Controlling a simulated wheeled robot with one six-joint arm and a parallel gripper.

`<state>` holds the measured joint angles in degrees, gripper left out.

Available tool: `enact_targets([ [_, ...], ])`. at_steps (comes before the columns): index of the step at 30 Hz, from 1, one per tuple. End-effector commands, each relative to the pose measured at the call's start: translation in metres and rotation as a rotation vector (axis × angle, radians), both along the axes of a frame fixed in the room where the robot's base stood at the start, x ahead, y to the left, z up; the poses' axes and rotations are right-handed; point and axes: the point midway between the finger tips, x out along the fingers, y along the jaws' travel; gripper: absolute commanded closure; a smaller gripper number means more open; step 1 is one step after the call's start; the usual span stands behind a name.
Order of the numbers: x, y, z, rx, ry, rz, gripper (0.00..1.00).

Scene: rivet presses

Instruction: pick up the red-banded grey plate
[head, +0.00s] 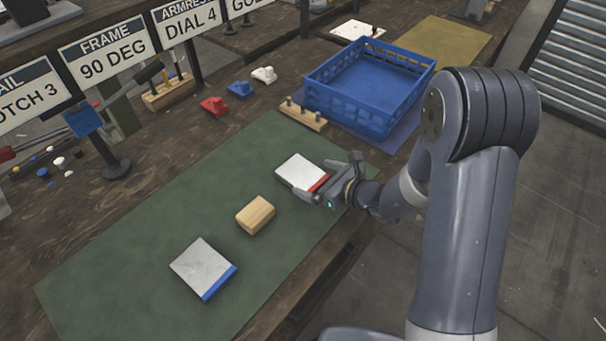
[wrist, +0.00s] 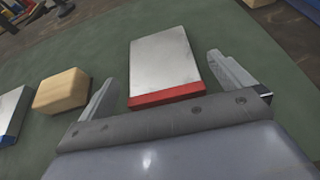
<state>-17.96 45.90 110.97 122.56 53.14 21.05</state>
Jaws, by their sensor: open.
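The red-banded grey plate (head: 301,171) lies flat on the green mat, its red band toward my gripper. It also shows in the wrist view (wrist: 162,64), with the red band nearest the gripper palm. My gripper (head: 317,180) is open at the plate's banded end. In the wrist view its two fingers (wrist: 166,82) stand one on each side of the plate, with a gap visible on both sides. Whether the fingers are at the plate's height is hard to tell.
A wooden block (head: 255,215) and a blue-banded grey plate (head: 203,267) lie on the green mat (head: 120,270) to the left. A blue crate (head: 370,85) stands behind, with a wooden peg rack (head: 303,116) beside it. Red, blue and white small parts sit further back near signs.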

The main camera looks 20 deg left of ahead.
Motion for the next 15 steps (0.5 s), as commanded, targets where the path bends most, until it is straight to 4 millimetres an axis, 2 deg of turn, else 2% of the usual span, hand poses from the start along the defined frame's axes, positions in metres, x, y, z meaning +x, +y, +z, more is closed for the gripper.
enact_targets([
  [9, 0.015, 0.035, -0.013, -0.001, 0.001, 0.002, 0.00],
  [15, 0.020, 0.044, -0.018, 0.000, 0.000, 0.001, 0.00],
])
